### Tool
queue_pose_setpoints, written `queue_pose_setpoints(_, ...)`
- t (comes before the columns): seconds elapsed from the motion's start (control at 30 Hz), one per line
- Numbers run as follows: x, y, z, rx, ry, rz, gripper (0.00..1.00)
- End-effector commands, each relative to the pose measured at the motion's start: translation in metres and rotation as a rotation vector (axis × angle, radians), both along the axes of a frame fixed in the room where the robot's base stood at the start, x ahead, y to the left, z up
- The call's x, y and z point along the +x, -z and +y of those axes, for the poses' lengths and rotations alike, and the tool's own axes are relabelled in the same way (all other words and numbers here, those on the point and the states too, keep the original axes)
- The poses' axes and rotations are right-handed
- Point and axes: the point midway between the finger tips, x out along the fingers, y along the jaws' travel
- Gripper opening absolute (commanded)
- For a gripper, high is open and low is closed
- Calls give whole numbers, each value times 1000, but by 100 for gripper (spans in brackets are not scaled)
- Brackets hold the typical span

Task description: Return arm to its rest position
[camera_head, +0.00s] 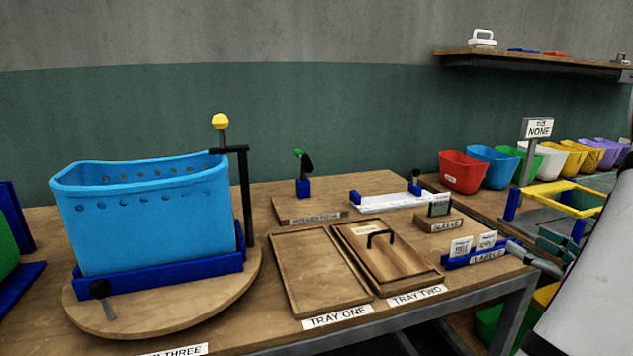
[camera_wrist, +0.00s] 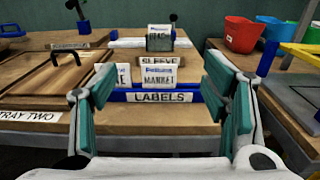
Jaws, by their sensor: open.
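My gripper (camera_wrist: 167,105) shows in the wrist view with its two teal-padded fingers spread apart and nothing between them. Beyond the fingers is the blue label holder (camera_wrist: 200,97) marked LABELS, with white cards (camera_wrist: 158,78) standing in it. In the head view the label holder (camera_head: 490,254) sits at the table's right front corner.
A blue basket (camera_head: 150,220) stands on a round wooden turntable (camera_head: 160,310) at left. Tray one (camera_head: 315,270) is empty; tray two (camera_head: 390,250) holds a handled wooden board. A sleeve stand (camera_head: 438,222) is behind the labels. Coloured bins (camera_head: 463,172) line the right bench.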

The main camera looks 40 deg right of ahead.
Motion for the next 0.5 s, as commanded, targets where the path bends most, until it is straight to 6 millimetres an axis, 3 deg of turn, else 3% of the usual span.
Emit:
queue_pose_setpoints(0.27,34,-10,26,-36,-114,35,68)
queue_pose_setpoints(0.5,74,-23,67,-92,-273,81,68)
